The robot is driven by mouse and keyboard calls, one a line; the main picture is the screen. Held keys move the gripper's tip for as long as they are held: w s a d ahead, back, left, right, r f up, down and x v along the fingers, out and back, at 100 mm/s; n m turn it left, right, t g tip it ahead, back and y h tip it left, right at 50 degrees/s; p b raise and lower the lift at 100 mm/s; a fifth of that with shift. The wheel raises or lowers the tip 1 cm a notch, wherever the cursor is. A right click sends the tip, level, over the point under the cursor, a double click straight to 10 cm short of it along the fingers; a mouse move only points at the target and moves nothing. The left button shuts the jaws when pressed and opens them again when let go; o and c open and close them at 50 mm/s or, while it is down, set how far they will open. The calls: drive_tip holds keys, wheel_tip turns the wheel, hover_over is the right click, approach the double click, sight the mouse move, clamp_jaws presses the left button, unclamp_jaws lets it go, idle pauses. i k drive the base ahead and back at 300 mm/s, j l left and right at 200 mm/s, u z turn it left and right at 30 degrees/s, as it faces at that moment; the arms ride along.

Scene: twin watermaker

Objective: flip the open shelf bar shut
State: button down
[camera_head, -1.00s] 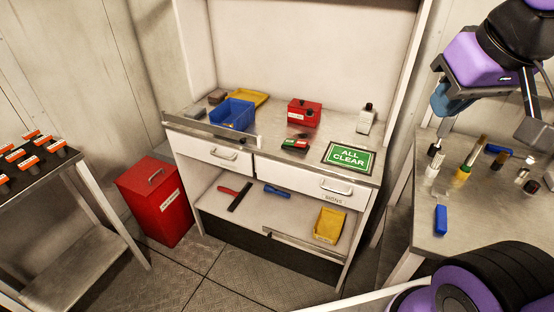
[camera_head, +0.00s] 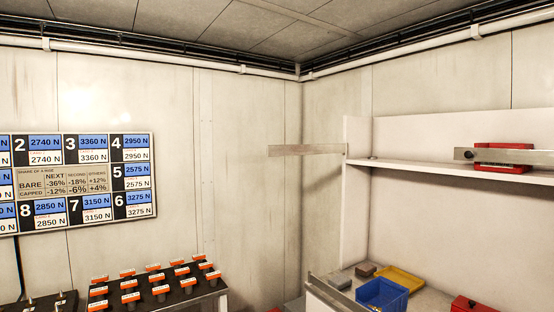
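The upper shelf (camera_head: 420,174) is at the right of the view, in a white cabinet. A flat metal bar (camera_head: 306,150) sticks out to the left from the cabinet's left upright at shelf height, clear of the shelf front. Another metal bar (camera_head: 525,157) runs along the right part of the shelf front, in front of a red object, and has a dark round spot near its left end. Between the two bars the shelf front is unbarred. A lower bar (camera_head: 335,294) shows at the counter's left front edge. My gripper is out of view.
A blue bin (camera_head: 382,294), a yellow tray (camera_head: 400,278) and a red box (camera_head: 470,304) are on the counter below. A table of orange-topped items (camera_head: 158,292) stands at lower left. A number board (camera_head: 78,180) hangs on the left wall.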

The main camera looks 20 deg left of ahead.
sight(279, 150)
drive_tip(key=i+j, duration=0.1)
drive_tip(key=j, duration=0.3)
drive_tip(key=i+j, duration=0.15)
drive_tip(key=j, duration=0.25)
drive_tip(key=i+j, duration=0.1)
drive_tip(key=j, duration=0.3)
drive_tip(key=i+j, duration=0.15)
drive_tip(key=j, duration=0.25)
drive_tip(key=i+j, duration=0.1)
drive_tip(key=j, duration=0.3)
drive_tip(key=i+j, duration=0.15)
drive_tip(key=j, duration=0.25)
drive_tip(key=i+j, duration=0.1)
drive_tip(key=j, duration=0.3)
drive_tip(key=i+j, duration=0.1)
drive_tip(key=j, duration=0.25)
